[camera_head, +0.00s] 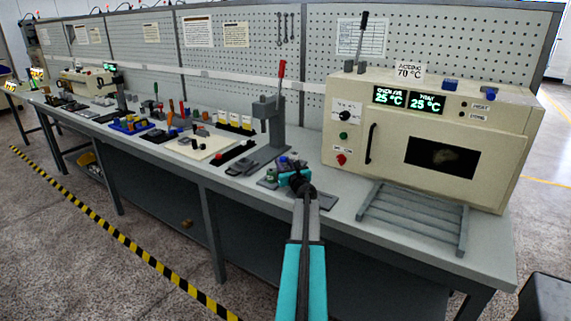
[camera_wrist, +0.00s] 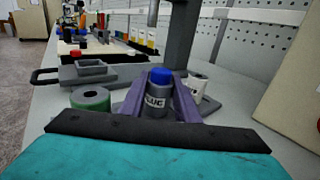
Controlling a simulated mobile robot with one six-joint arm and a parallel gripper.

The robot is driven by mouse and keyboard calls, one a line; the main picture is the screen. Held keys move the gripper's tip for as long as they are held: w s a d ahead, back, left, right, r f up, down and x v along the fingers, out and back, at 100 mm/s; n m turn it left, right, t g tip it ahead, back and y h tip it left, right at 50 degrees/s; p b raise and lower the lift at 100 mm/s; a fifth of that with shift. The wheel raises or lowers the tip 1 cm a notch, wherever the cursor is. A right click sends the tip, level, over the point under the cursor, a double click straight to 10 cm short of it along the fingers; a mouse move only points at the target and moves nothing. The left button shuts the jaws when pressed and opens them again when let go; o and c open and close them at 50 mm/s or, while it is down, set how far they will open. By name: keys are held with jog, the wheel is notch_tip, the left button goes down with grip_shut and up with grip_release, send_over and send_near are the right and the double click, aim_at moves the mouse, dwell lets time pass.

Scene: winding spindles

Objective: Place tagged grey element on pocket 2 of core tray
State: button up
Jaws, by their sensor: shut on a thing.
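In the wrist view, a grey cylindrical element (camera_wrist: 157,101) with a blue top and a white-lettered tag stands upright between the purple fingers of my gripper (camera_wrist: 160,88). My gripper is shut on it. In the head view my gripper (camera_head: 297,178) is over the bench, in front of the oven and beside the lever press; the element is too small there to make out. A green-sided hollow spool (camera_wrist: 91,99) is left of the fingers and a pale hollow spool (camera_wrist: 198,86) is right of them. I cannot tell which part is the core tray or pocket 2.
A grey fixture with a square opening (camera_wrist: 82,73) lies beyond the green spool. The lever press (camera_head: 270,112) rises behind my gripper. The cream oven (camera_head: 470,120) stands at right, with a slatted grey rack (camera_head: 413,215) before it. Coloured parts crowd the bench at left.

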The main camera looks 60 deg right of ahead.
jog(key=shift+s+a+f+b, duration=0.1)
jog(key=shift+f+b, duration=0.25)
jog(key=shift+f, duration=0.4)
jog(key=o, duration=1.1)
jog(key=shift+r+p, duration=0.6)
jog(key=shift+p, duration=0.15)
jog(key=shift+r+b+v, duration=0.1)
jog(key=shift+b+v, duration=0.45)
jog(key=shift+v, duration=2.4)
jog(key=shift+r+b+v, duration=0.15)
jog(key=shift+b+v, duration=0.35)
jog(key=shift+v, duration=2.4)
